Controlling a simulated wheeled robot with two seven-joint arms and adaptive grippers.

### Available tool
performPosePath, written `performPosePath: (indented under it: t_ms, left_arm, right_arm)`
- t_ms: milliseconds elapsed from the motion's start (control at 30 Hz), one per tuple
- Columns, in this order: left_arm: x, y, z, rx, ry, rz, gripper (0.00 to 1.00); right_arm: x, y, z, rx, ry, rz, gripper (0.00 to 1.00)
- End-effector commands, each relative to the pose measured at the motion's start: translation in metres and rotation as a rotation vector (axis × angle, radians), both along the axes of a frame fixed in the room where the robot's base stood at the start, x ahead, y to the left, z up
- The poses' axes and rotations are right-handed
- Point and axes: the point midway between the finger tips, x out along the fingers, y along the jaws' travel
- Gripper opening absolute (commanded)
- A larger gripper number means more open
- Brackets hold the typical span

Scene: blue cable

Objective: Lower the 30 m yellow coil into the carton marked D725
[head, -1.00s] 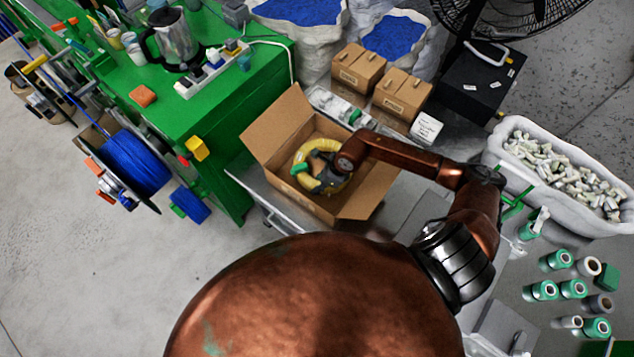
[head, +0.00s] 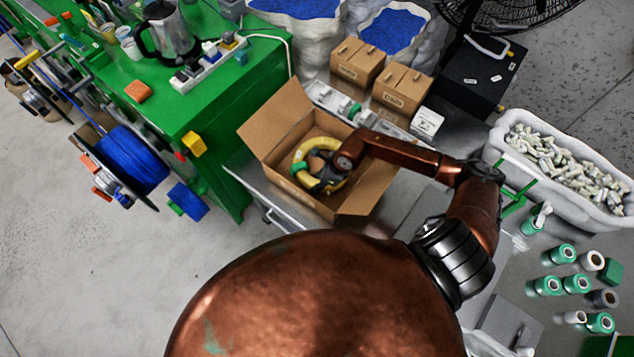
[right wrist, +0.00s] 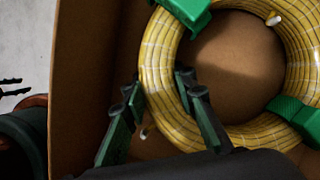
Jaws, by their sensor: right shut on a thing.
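The yellow coil (head: 303,151), bound with green bands, is inside the open cardboard carton (head: 268,118). My right gripper (head: 323,179) reaches down into the carton and is shut on the coil's ring. In the right wrist view the two fingers (right wrist: 157,86) stand on either side of the coil's tube (right wrist: 158,62), with the brown carton wall (right wrist: 82,70) close to their left. Bare carton bottom shows through the ring; whether the coil touches it I cannot tell. No marking is readable on the open carton. My left gripper is not in view.
The carton stands on a grey metal table, flaps spread outward. Two small closed boxes (head: 402,90) stand behind it. A green bench (head: 205,110) is to the left. A white tub (head: 560,165) and several green and white spools (head: 575,283) are to the right.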

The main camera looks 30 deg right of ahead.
Motion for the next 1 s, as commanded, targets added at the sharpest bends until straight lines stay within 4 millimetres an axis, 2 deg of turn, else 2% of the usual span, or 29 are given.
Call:
performPosePath:
  t_ms: [100, 133, 200, 400, 700, 1000]
  left_arm:
    - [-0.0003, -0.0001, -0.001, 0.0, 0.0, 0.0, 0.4]
    - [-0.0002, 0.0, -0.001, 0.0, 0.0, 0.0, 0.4]
    - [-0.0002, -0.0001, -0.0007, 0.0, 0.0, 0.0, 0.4]
    - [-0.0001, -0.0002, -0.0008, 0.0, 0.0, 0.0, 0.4]
    - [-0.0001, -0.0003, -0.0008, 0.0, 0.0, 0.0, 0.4]
    - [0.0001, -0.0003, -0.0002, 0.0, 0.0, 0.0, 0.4]
  right_arm:
    - [0.0019, 0.0004, 0.0006, 0.001, -0.006, 0.001, 0.0]
    - [0.0019, 0.0005, 0.0005, 0.001, -0.006, 0.001, 0.26]
    - [0.0019, 0.0004, 0.0007, 0.001, -0.005, 0.001, 0.31]
    - [0.0008, 0.0001, -0.0003, 0.001, -0.002, 0.001, 0.31]
    - [0.0001, 0.0, -0.001, 0.001, -0.001, 0.0, 0.52]
    - [-0.0018, -0.0003, -0.002, -0.001, 0.005, -0.001, 0.52]
